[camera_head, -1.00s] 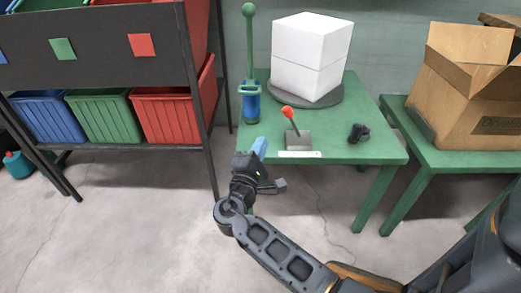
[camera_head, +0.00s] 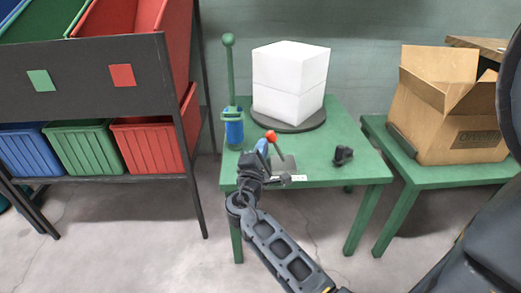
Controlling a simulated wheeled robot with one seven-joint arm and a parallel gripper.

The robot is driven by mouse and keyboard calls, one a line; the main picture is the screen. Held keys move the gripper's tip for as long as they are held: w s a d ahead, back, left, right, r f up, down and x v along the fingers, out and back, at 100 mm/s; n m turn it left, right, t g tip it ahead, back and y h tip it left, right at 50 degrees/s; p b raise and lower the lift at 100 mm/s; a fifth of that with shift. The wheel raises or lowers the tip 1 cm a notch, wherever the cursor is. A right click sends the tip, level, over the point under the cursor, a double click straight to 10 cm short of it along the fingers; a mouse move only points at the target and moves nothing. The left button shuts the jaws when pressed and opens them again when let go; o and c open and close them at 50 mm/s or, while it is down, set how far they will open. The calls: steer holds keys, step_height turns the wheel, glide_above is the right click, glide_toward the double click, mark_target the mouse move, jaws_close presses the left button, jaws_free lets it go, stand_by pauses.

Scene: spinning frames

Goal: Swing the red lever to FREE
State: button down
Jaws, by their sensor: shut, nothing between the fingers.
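The red lever (camera_head: 271,136) has a round red knob on a short dark stem. It rises from a grey base plate (camera_head: 286,163) near the front of the green table (camera_head: 345,178). The stem leans to the left. A white label strip (camera_head: 291,178) lies at the front of the plate, partly covered by my gripper; its words are too small to read. My gripper (camera_head: 262,147) is shut and empty. Its blue-tipped fingers appear just left of the knob. I cannot tell whether they touch the lever.
White blocks (camera_head: 290,78) sit on a dark round turntable (camera_head: 312,122) at the back. A green post with a blue cylinder (camera_head: 234,131) stands at the left. A small black object (camera_head: 342,155) lies at the right. A cardboard box (camera_head: 445,122) stands on another table. Coloured bins (camera_head: 85,147) fill a rack.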

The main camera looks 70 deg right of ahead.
steer(key=shift+s+d+r+m+p, duration=0.15)
steer(key=shift+s+r+m+p, duration=0.25)
steer(key=shift+m, duration=0.25)
steer(key=shift+s+d+r+m+p, duration=0.15)
steer(key=shift+s+r+m+p, duration=0.15)
steer(key=shift+s+r+m, duration=0.25)
steer(key=s+d+m+y+p, duration=0.2)
steer(key=s+m+y, duration=0.1)
steer(key=s+m, duration=0.3)
steer(key=shift+s+d+r+m, duration=0.2)
steer(key=shift+d+r+m, duration=0.15)
steer(key=shift+m, duration=0.45)
steer(key=shift+s+d+f, duration=0.1)
